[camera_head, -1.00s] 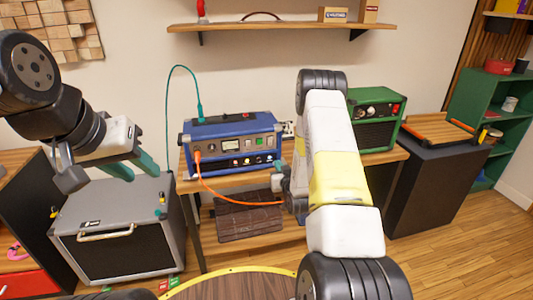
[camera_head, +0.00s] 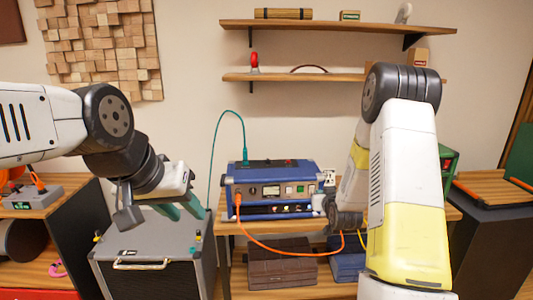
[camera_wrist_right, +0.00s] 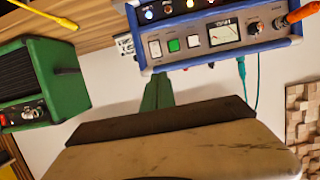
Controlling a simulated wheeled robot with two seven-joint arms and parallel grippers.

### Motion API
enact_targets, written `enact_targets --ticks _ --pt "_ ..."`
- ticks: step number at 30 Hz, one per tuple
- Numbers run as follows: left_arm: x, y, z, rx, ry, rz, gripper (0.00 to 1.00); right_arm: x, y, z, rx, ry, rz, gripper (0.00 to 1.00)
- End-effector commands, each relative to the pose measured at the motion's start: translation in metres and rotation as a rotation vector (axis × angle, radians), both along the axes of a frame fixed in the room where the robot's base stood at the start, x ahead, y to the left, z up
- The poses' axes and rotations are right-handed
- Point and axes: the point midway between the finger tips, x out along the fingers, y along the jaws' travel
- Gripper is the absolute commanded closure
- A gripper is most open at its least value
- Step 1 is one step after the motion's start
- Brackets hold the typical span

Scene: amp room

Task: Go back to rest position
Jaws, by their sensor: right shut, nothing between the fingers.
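My left gripper (camera_head: 181,210) is over the grey speaker cabinet at the left, its teal fingers apart with nothing seen between them. My right arm rises at the right of the head view, and its gripper is hidden there behind its own links. In the right wrist view my right gripper (camera_wrist_right: 157,93) shows green fingers close together with nothing between them. They point towards the blue amplifier (camera_wrist_right: 215,40), which also shows in the head view (camera_head: 270,187). I cannot tell the gap between them.
An orange cable (camera_head: 275,250) runs from the amplifier's front to behind my right arm. A teal cable (camera_head: 217,130) arches from its top. The grey cabinet (camera_head: 150,250) stands below my left gripper. A green amplifier (camera_wrist_right: 43,85) is nearby. Two wall shelves (camera_head: 310,77) hang above.

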Motion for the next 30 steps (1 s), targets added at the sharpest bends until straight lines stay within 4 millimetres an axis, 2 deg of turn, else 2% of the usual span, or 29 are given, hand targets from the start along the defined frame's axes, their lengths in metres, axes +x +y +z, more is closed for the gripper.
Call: enact_targets --ticks 1,5,8,11,15,17,21,24,27,30 --pt "0.0 0.0 0.0 0.0 0.0 0.0 0.64 -0.004 0.003 0.026 0.004 0.022 0.001 1.0" --pt "0.0 0.0 0.0 0.0 0.0 0.0 0.64 -0.027 0.01 0.069 0.017 0.114 0.0 1.0" --pt "0.0 0.0 0.0 0.0 0.0 0.0 0.64 -0.053 0.017 0.1 0.031 0.186 0.004 1.0" --pt "0.0 0.0 0.0 0.0 0.0 0.0 0.64 -0.085 0.025 0.128 0.046 0.257 0.012 1.0" --pt "0.0 0.0 0.0 0.0 0.0 0.0 0.64 -0.142 0.038 0.16 0.067 0.358 0.03 1.0" --pt "0.0 0.0 0.0 0.0 0.0 0.0 0.64 -0.168 0.043 0.172 0.075 0.401 0.04 1.0" --pt "0.0 0.0 0.0 0.0 0.0 0.0 0.64 -0.237 0.055 0.191 0.091 0.501 0.069 1.0" --pt "0.0 0.0 0.0 0.0 0.0 0.0 0.64 -0.285 0.062 0.198 0.099 0.569 0.09 1.0" --pt "0.0 0.0 0.0 0.0 0.0 0.0 0.64 -0.324 0.068 0.2 0.104 0.624 0.109 1.0" --pt "0.0 0.0 0.0 0.0 0.0 0.0 0.64 -0.351 0.07 0.201 0.106 0.663 0.123 1.0"
